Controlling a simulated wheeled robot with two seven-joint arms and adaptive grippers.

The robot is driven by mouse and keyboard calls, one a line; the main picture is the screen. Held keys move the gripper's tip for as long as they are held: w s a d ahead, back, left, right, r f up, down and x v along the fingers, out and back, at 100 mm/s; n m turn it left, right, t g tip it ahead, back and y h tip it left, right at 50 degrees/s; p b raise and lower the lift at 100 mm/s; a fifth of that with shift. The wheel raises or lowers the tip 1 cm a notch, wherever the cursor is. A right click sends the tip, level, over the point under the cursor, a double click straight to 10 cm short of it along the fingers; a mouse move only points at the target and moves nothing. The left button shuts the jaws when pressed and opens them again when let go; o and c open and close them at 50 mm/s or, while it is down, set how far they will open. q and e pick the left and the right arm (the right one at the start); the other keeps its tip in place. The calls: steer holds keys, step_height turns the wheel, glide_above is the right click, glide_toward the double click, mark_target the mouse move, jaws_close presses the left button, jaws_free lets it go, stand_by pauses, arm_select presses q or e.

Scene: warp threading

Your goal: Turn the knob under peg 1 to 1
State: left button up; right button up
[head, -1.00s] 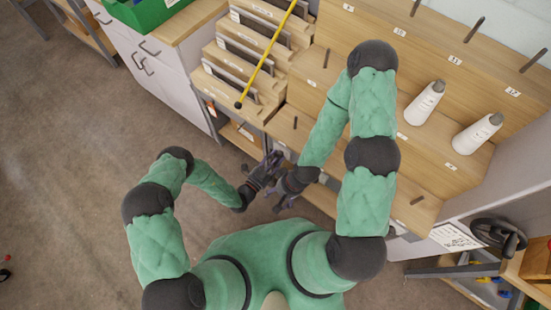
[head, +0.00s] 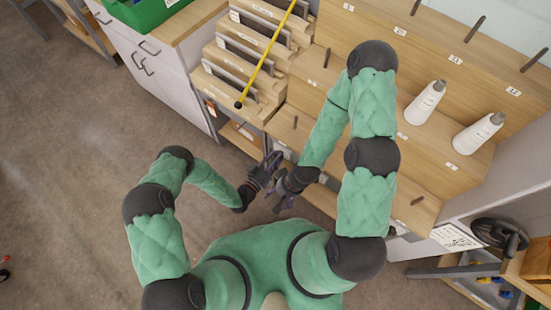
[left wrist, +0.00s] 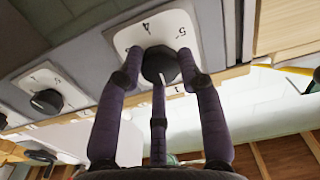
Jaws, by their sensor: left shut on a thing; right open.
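In the left wrist view a black round knob (left wrist: 160,66) sits on a white dial plate (left wrist: 134,38) with numbers, among them 4 and 5. My left gripper (left wrist: 158,76) is shut on this knob, with its purple fingers around it. The pointer's setting is hard to read behind the fingers. In the head view my left gripper (head: 272,163) is at the front of the wooden peg rack (head: 345,135), and the knob is hidden there. My right gripper (head: 283,201) is open and empty, just below and right of the left one. Which peg stands above the knob cannot be told.
A second black knob (left wrist: 47,101) on its own plate is beside the held one in the left wrist view. White cones (head: 425,102) stand on the rack. A yellow stick (head: 266,55) lies over the stepped wooden holders.

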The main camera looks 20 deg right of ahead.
arm_select(q)
steer(key=shift+a+f+n, duration=0.1)
steer(key=shift+f+n, duration=0.05)
steer(key=shift+n, duration=0.45)
steer(key=o, duration=1.1)
steer(key=shift+w, duration=0.1)
steer(key=shift+o, duration=0.2)
steer(key=v, duration=1.2)
